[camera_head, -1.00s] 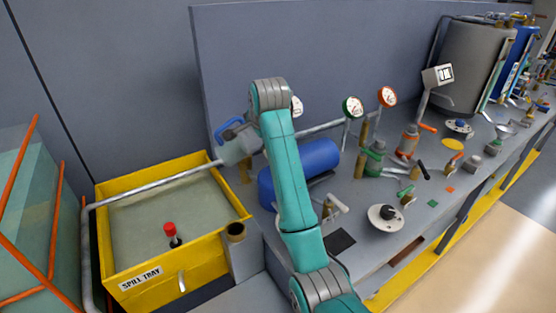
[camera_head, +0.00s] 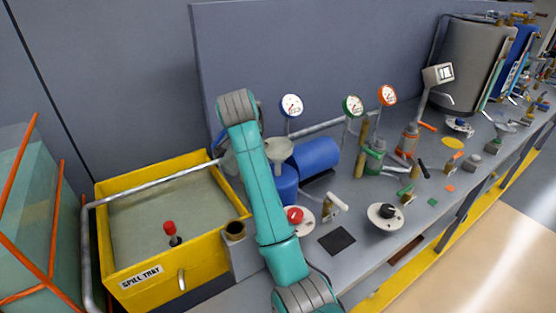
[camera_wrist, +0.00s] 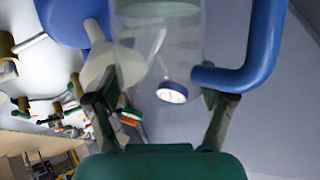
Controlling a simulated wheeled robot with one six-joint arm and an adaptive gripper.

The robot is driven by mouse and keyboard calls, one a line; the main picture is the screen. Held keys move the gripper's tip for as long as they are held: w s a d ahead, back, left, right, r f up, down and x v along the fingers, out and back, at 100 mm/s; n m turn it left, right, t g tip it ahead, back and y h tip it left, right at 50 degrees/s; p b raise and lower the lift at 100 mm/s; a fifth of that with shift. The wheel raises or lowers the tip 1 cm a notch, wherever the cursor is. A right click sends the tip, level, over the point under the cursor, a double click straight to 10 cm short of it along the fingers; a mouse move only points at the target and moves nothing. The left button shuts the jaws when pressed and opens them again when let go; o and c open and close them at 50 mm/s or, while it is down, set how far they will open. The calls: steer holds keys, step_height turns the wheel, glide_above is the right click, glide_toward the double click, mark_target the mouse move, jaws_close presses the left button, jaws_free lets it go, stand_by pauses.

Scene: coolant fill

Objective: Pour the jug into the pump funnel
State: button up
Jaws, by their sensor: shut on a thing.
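The jug (camera_wrist: 175,45) is clear with a blue handle (camera_wrist: 265,50) and fills the upper middle of the wrist view. My gripper (camera_wrist: 155,98) is shut on it, one finger on each side. In the head view the jug (camera_head: 228,162) is mostly hidden behind my arm, above the spill tray's back right corner. The pale funnel (camera_head: 278,150) stands on the blue pump (camera_head: 315,155), just right of my arm. The funnel (camera_wrist: 102,65) also shows left of the jug in the wrist view. I cannot make out the jug's liquid level.
A yellow spill tray (camera_head: 135,270) with a grey pipe across it stands at left. Several gauges, including a blue-rimmed one (camera_head: 291,105), rise behind the pump. A red knob (camera_head: 295,215) and a black knob (camera_head: 388,211) sit on the bench. A large grey tank (camera_head: 470,60) is far right.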

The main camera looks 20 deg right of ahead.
steer(key=shift+s+a+f+n+t+h+b, duration=0.15)
steer(key=shift+a+f+n+h+b, duration=0.2)
steer(key=shift+a+h+b, duration=0.3)
steer(key=shift+w+a+f+n+t+h+b, duration=0.1)
steer(key=shift+a+f+n+h+b, duration=0.15)
steer(key=shift+a+f+h+b, duration=0.45)
steer(key=shift+s+a+n+t+h+b, duration=0.1)
steer(key=shift+a+n+t+h+b, duration=0.25)
steer(key=shift+a, duration=0.55)
steer(key=shift+a+f+n+t+h+b, duration=0.1)
steer(key=shift+a+f+n+h+b, duration=0.2)
steer(key=shift+a+h, duration=0.25)
steer(key=shift+a+f+n+t+h+b, duration=0.1)
steer(key=shift+a+f+n+h+b, duration=0.1)
steer(key=shift+a+h+b, duration=0.25)
steer(key=shift+a+f+n+t+h+b, duration=0.1)
steer(key=shift+a+f+n+h+b, duration=0.15)
steer(key=shift+a+h, duration=0.35)
stand_by(1.6)
